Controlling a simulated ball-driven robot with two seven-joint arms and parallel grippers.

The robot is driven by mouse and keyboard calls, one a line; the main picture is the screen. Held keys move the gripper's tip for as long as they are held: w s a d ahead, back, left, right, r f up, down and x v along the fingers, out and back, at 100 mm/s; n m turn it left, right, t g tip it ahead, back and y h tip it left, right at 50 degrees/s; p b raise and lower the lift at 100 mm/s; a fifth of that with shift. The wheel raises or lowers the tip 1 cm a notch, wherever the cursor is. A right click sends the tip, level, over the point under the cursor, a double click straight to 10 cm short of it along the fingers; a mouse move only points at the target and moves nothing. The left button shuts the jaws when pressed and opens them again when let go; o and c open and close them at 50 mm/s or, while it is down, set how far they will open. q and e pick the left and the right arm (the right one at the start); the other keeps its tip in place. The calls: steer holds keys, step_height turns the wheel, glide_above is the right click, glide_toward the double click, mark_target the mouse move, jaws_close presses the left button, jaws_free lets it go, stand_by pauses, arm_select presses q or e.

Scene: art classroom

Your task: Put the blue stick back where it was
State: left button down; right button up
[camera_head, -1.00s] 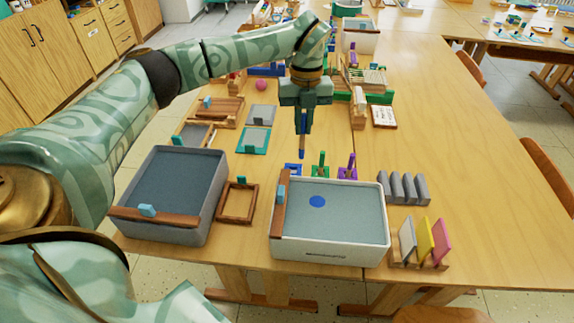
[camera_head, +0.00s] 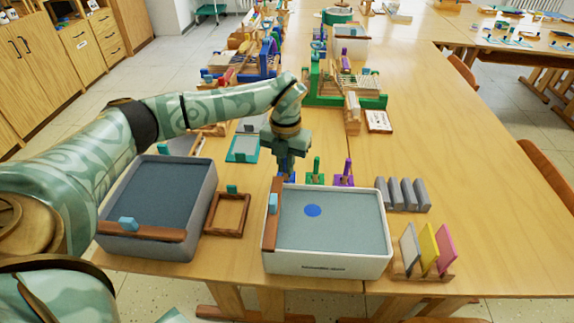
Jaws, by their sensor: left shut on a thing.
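My left gripper (camera_head: 287,167) is low behind the back left corner of the white basin (camera_head: 330,268), pointing down and shut on the blue stick. The stick is mostly hidden by the gripper and the basin's rim; a little blue (camera_head: 288,179) shows under the fingers. It is beside the green stick in its green base (camera_head: 315,178) and the purple stick in its purple base (camera_head: 343,180). The blue base is hidden here, so I cannot tell whether the stick is inside it. My right gripper is out of view.
A grey basin (camera_head: 203,207) and a wooden frame (camera_head: 243,223) stand to the left. Grey blocks (camera_head: 408,193) and a rack of coloured panels (camera_head: 422,276) stand to the right. A green-framed loom (camera_head: 315,82) is behind. The table's right side is clear.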

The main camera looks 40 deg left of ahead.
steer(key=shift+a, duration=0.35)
arm_select(q)
steer(key=c, duration=1.5)
jaws_free()
